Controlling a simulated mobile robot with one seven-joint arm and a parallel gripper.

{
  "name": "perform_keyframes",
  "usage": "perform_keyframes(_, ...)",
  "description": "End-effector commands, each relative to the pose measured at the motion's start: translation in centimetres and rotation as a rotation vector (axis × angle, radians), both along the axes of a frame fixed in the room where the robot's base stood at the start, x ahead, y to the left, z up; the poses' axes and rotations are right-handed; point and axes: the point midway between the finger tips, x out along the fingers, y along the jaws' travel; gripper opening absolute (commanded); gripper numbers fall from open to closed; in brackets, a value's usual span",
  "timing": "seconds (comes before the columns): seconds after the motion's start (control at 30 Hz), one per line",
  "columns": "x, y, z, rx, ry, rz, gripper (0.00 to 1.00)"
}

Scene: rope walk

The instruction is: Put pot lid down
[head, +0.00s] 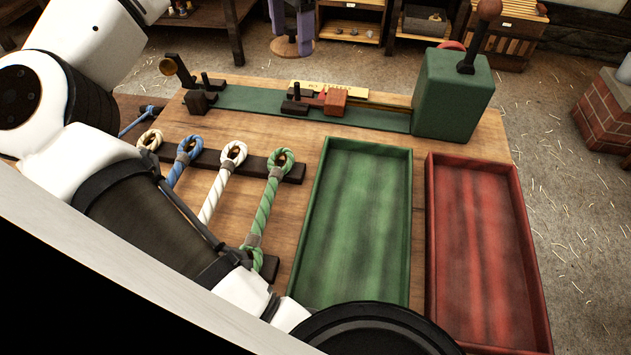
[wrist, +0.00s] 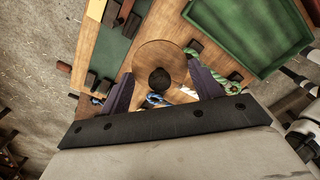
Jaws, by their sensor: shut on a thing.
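The pot lid (wrist: 158,52), a round wooden disc with a dark knob (wrist: 160,79), shows in the wrist view. The two purple-grey fingers of my gripper (wrist: 160,68) stand at opposite sides of its rim, and the gripper is shut on it. The knob side faces the wrist camera. The wooden bench (head: 290,225) and the rope pieces lie behind the lid in the wrist view. I cannot tell the height of the lid above the bench. In the head view I make out neither the lid nor the fingertips. No pot is in view.
A green tray (head: 360,225) and a red tray (head: 484,250) lie on the bench's right side, both empty. Several rope pieces, including a green one (head: 265,212), span dark bars at the left. A green machine (head: 452,95) stands at the back. Bare wood shows between ropes and green tray.

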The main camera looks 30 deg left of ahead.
Motion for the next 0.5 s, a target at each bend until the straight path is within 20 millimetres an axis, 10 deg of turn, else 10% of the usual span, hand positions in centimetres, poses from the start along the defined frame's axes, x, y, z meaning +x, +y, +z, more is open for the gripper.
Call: perform_keyframes(0.5, 0.0, 0.2, -11.3, -0.003, 0.002, -0.010, 0.42)
